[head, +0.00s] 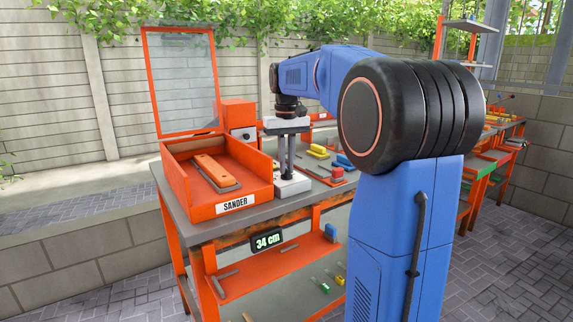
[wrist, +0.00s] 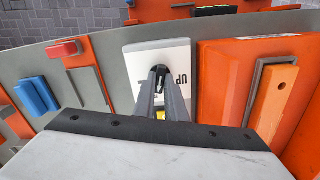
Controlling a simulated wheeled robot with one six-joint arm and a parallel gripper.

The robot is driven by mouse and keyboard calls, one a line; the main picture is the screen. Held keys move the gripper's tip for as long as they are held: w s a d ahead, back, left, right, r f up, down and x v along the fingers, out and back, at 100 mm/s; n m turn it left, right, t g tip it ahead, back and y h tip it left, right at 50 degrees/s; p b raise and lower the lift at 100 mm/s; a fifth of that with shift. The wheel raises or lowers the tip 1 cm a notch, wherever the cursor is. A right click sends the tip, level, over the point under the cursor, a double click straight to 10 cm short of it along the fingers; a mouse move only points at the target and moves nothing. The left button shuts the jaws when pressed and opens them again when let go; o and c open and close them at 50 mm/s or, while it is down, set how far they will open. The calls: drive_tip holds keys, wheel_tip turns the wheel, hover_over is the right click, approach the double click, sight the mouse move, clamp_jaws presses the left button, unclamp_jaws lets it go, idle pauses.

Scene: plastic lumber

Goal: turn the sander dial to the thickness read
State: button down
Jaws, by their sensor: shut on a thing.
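The orange sander (head: 225,197), an open box labelled SANDER, stands at the left of the bench with an orange and grey block (head: 215,172) inside. Its edge shows at the right in the wrist view (wrist: 226,80). A display (head: 268,240) below the bench front reads 34 cm. My gripper (head: 286,174) points down at a white box (head: 293,187) beside the sander. In the wrist view my gripper (wrist: 160,72) is shut on a small dark part of this box, next to the letters UP. The fingers hide most of that part; its setting cannot be read.
An orange box with a white-faced dark knob (head: 242,134) stands behind the sander, near a clear framed panel (head: 184,85). Red (head: 337,174), blue and yellow pieces lie right of the white box. A lower orange shelf (head: 265,272) holds small items.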

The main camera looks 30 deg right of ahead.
sight(287, 168)
drive_tip(key=shift+m, duration=0.5)
drive_tip(key=c, duration=1.8)
unclamp_jaws()
drive_tip(key=shift+r, duration=0.1)
wheel_tip(287, 168, up, 17)
